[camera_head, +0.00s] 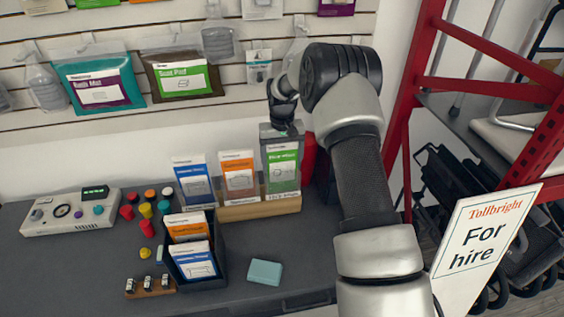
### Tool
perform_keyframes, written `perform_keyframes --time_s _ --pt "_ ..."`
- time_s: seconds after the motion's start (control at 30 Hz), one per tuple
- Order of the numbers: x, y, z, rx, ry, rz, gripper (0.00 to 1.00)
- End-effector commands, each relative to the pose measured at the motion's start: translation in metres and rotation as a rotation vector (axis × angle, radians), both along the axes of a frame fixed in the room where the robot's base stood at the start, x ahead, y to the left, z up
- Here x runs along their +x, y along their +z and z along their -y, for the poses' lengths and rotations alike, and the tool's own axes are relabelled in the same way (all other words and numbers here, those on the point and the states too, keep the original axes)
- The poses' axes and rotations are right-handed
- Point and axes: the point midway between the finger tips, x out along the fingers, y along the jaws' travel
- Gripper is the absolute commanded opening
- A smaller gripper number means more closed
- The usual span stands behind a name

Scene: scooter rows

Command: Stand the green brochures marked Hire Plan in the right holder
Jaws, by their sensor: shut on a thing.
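Green brochures (282,172) stand nearly upright at the right end of a tan wooden holder (262,209); the small print is too blurred to read. My gripper (284,127) is at their top edge, pointing down, and is shut on them. My wrist and arm hide part of what lies behind and to the right. Orange brochures (238,178) stand in the middle of the row and blue brochures (194,182) at its left. I cannot tell whether the green brochures rest fully on the holder's base.
A black box (217,262) with orange and blue brochures stands in front. A teal block (265,272) lies right of it. Coloured knobs (147,210) and a grey control box (72,212) are at left. A red rack (405,120) and a sign (486,240) stand at right.

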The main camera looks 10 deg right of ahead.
Motion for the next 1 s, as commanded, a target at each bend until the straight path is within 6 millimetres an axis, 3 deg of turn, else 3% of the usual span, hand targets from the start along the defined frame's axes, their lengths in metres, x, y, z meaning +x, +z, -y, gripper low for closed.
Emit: perform_keyframes --time_s 0.13,0.17,0.27,0.67,0.77,1.0 --pt "0.0 0.0 0.0 0.0 0.0 0.0 0.54" --pt "0.0 0.0 0.0 0.0 0.0 0.0 0.82" --pt "0.0 0.0 0.0 0.0 0.0 0.0 0.99" --pt "0.001 0.008 0.0 0.0 0.0 0.002 0.99" --pt "0.001 0.023 0.0 -0.001 0.0 0.004 0.99" --pt "0.001 0.08 0.0 0.0 -0.001 0.006 0.99"
